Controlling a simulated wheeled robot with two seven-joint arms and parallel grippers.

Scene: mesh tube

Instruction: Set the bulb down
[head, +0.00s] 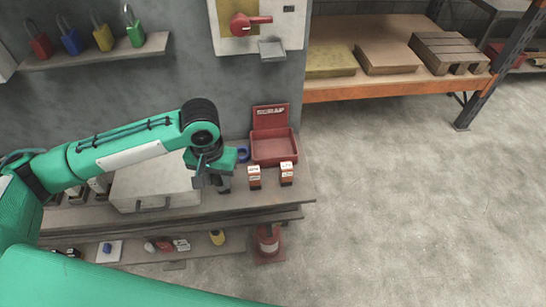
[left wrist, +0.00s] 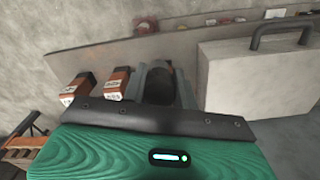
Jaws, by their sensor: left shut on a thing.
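My left gripper (head: 212,182) points down over the front shelf, between the grey case and two small orange-brown boxes. In the left wrist view my left gripper (left wrist: 158,88) is shut on the bulb (left wrist: 158,86), of which only a dark rounded shape shows between the grey fingers. In the head view the fingers and wrist hide the bulb, and I cannot tell whether it touches the shelf (head: 235,204). My right gripper is not in view.
The two boxes (head: 254,177) (head: 287,174) stand right of the gripper. Behind them is a red scrap bin (head: 273,151), with a blue ring (head: 243,154) beside it. The grey case (head: 150,183) is left. A traffic cone (head: 268,240) stands below the shelf's right end.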

